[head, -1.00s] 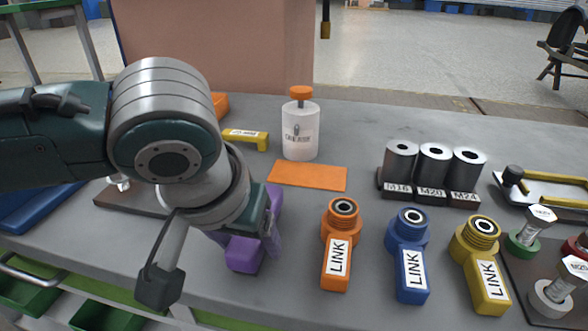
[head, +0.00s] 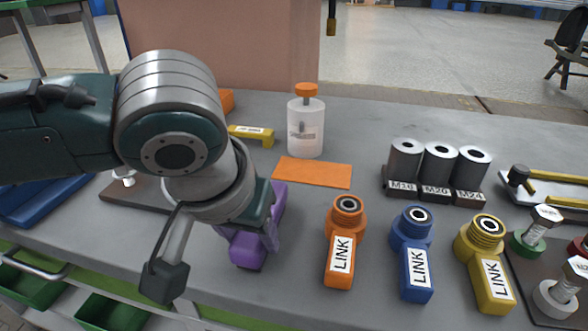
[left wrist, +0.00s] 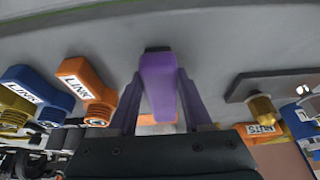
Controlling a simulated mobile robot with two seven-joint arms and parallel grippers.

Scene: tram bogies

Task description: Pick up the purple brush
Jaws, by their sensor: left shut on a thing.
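The purple brush (head: 247,250) lies on the grey table near its front edge, partly hidden in the head view by my left arm. In the left wrist view the brush (left wrist: 158,85) sits between the two fingers, its dark end pointing away from the gripper. My left gripper (left wrist: 160,100) is shut on the brush. In the head view the gripper (head: 268,225) comes down over the brush from the left. I cannot tell whether the brush touches the table. My right gripper is not in view.
Orange (head: 342,245), blue (head: 413,255) and yellow (head: 488,262) LINK pieces stand to the right of the brush. Behind are an orange plate (head: 313,173), a white bottle with an orange top (head: 305,127) and a yellow handle (head: 252,134). Dark sockets (head: 437,165) stand further right.

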